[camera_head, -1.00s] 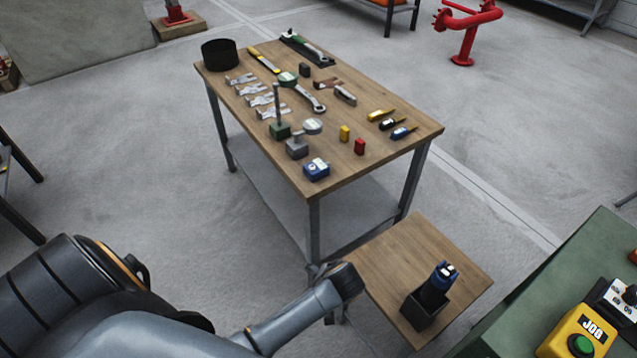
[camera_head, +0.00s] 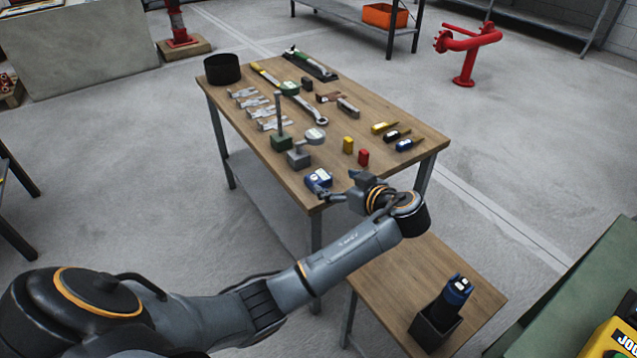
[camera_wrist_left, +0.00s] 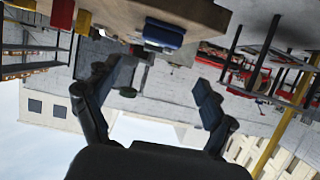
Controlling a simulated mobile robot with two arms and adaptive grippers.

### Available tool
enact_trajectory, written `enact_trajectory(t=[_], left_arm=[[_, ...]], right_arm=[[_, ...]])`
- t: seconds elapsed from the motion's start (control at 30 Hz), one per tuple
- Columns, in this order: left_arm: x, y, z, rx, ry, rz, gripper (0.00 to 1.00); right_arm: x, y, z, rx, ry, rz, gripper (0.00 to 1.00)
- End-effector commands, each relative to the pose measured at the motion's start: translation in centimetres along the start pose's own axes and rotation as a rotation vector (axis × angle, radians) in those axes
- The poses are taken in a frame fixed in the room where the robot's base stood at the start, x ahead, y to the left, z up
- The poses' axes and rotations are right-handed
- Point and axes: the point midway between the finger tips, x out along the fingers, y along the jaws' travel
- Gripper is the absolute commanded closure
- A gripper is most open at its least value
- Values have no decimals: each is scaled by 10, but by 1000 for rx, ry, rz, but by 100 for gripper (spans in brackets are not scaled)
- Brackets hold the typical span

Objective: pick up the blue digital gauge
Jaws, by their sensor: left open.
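The blue digital gauge (camera_head: 318,179) sits at the near corner of the wooden table, its pale face up. My left gripper (camera_head: 338,188) is open and empty at the table's near edge, just right of the gauge. One finger appears close to the gauge's near side; I cannot tell whether it touches. In the left wrist view, the picture is upside down, and the gauge (camera_wrist_left: 163,36) shows beyond the two spread fingers (camera_wrist_left: 164,84), near the table edge. My right gripper is not in view.
A lower stand (camera_head: 390,275) carries a black holder (camera_head: 434,328).

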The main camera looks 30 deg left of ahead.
Motion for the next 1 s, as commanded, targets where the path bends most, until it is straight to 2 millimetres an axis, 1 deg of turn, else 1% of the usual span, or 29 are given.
enact_trajectory(t=[0.03,0.1,0.2,0.37,0.43,0.6,0.7,0.8,1.0], left_arm=[[12,0,0,0,3,-1,17],[24,0,0,2,3,-2,17],[37,0,0,1,1,0,17],[47,1,2,2,-1,2,17],[54,1,3,3,0,0,17],[80,3,9,2,1,-1,17],[91,3,9,3,-1,1,17],[96,3,9,2,-1,2,17],[96,3,9,2,-2,3,17]], right_arm=[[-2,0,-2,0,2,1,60],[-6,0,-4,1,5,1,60],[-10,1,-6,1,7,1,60],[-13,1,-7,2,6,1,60],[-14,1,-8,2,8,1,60],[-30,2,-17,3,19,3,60],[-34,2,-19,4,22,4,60],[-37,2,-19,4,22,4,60],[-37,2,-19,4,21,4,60]])
